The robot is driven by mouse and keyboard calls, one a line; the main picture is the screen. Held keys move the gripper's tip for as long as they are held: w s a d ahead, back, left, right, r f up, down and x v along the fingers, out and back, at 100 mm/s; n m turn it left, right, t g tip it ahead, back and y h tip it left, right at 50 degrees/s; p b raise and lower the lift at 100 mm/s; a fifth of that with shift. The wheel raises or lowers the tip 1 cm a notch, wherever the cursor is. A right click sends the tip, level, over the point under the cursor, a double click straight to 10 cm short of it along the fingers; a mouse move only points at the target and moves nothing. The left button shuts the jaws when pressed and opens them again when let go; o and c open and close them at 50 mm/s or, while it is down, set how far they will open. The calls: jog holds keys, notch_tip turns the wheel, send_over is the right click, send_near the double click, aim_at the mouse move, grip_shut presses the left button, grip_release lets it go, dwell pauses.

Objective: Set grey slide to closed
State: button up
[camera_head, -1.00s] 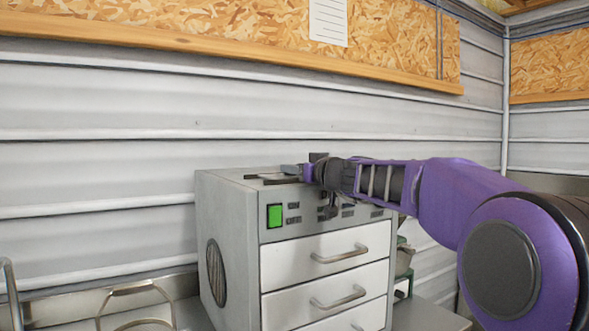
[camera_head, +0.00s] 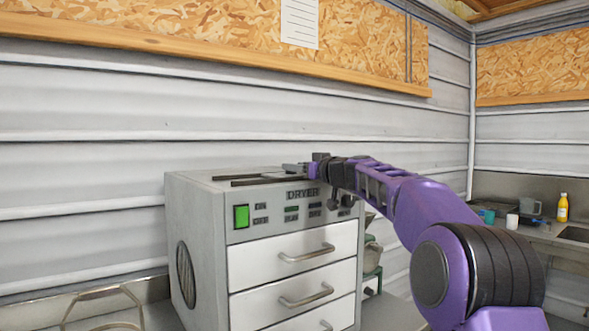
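The white and grey dryer cabinet (camera_head: 200,235) stands at centre left with dark parallel rails (camera_head: 245,180) on its top. A small grey piece (camera_head: 294,167), seemingly the grey slide, sits at the right end of these rails. My gripper (camera_head: 312,169) is over the top right of the dryer, right at the grey piece; I cannot tell whether it touches or grips it. The fingers are small and partly hidden by the wrist, so their opening does not show.
A green button (camera_head: 241,217) and labelled switches are on the dryer's front, above drawers with metal handles (camera_head: 307,253). A counter at right holds a yellow bottle (camera_head: 563,208) and a white cup (camera_head: 512,221). The corrugated wall is close behind.

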jog(key=o, duration=0.3)
jog(key=shift+d+f, duration=0.1)
jog(key=shift+s+d, duration=0.15)
jog(key=b+v, duration=0.2)
jog(key=v, duration=1.5)
